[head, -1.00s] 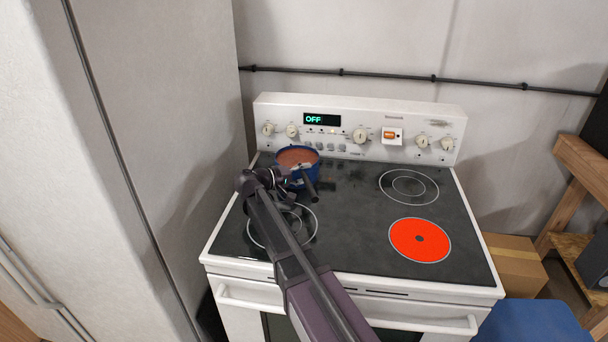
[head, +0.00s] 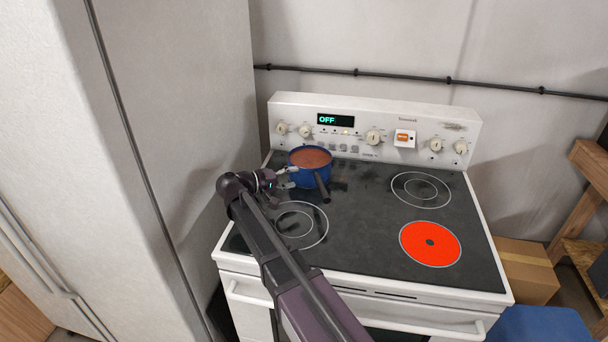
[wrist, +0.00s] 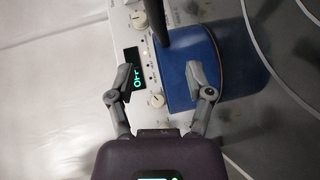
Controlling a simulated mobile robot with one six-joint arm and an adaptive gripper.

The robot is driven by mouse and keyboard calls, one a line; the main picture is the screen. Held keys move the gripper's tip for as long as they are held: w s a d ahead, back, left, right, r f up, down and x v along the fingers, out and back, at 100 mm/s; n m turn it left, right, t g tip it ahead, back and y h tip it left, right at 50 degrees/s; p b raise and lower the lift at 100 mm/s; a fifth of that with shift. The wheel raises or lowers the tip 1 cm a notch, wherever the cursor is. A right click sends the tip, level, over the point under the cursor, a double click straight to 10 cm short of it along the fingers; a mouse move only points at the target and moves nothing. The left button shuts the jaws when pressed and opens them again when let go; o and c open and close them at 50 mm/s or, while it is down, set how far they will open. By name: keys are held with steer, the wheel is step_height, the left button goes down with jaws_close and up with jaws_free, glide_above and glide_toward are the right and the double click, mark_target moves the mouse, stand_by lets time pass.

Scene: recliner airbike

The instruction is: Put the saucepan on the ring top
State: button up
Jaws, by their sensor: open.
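The blue saucepan (head: 309,175), with reddish-brown contents, stands upright on the rear left of the black ring top (head: 350,225). Its dark handle points toward the front. My gripper (head: 287,178) is open at the pan's left side, with its fingers close to the wall; I cannot tell whether they touch. In the wrist view the saucepan (wrist: 186,75) lies right of centre, partly behind the right finger of my gripper (wrist: 162,76), and nothing is held between the fingers. The front right ring (head: 430,244) is solid red.
The front left ring (head: 298,226) and rear right ring (head: 420,190) are bare. The control panel (head: 374,125) rises behind, its display reading OFF. A tall pale cabinet (head: 180,120) stands close on the left. A cardboard box (head: 527,270) is right of the stove.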

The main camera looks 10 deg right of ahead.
steer(key=shift+v, duration=1.65)
stand_by(1.4)
steer(key=shift+p, duration=0.3)
